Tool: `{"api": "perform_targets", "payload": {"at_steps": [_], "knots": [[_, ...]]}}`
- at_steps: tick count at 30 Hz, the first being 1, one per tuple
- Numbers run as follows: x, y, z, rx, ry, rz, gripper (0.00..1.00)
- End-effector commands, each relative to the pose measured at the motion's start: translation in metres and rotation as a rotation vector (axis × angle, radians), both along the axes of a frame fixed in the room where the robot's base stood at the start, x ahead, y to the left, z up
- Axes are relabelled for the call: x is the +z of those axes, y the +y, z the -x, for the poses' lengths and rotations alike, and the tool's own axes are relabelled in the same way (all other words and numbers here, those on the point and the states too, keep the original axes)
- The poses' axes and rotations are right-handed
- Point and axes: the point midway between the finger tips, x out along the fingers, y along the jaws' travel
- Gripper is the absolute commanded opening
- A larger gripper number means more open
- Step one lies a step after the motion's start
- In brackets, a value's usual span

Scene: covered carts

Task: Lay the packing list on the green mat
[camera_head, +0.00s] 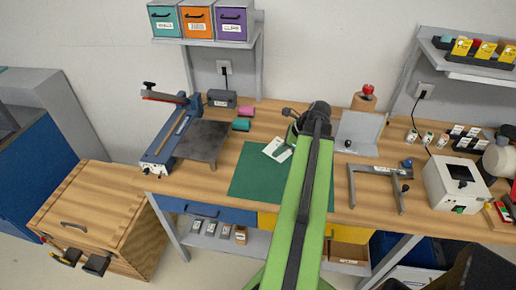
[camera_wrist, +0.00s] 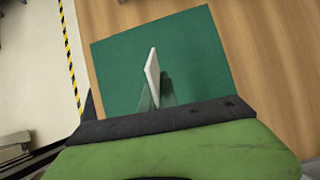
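The packing list (camera_head: 276,149) is a white card with small print, at the upper right part of the green mat (camera_head: 262,186) in the head view. In the wrist view the packing list (camera_wrist: 152,76) shows nearly edge-on, as a thin white strip, with the green mat (camera_wrist: 205,55) behind it. My gripper (camera_wrist: 156,94) appears shut on its near end. In the head view my green arm hides the right part of the mat and most of the gripper. I cannot tell whether the card touches the mat.
A dark plate with a blue sealer (camera_head: 160,145) stands left of the mat. Pink and green rolls (camera_head: 242,125) lie behind it. A grey bracket-like frame (camera_head: 378,173) and a white printer (camera_head: 455,185) are to the right. The front left of the mat is clear.

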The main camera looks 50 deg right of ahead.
Motion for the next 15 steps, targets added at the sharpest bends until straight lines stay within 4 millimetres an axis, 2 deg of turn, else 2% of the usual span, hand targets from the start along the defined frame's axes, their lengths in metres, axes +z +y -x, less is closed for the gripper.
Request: {"api": "perform_targets", "payload": {"at_steps": [1,3,6,10,15], "knots": [[0.002,0.013,-0.017,0.022,-0.054,-0.026,0.00],[0.011,0.027,-0.036,0.045,-0.122,-0.061,0.00],[0.020,0.040,-0.053,0.065,-0.184,-0.093,0.00],[0.025,0.045,-0.059,0.072,-0.209,-0.105,0.00],[0.022,0.045,-0.059,0.072,-0.207,-0.105,0.00]]}}
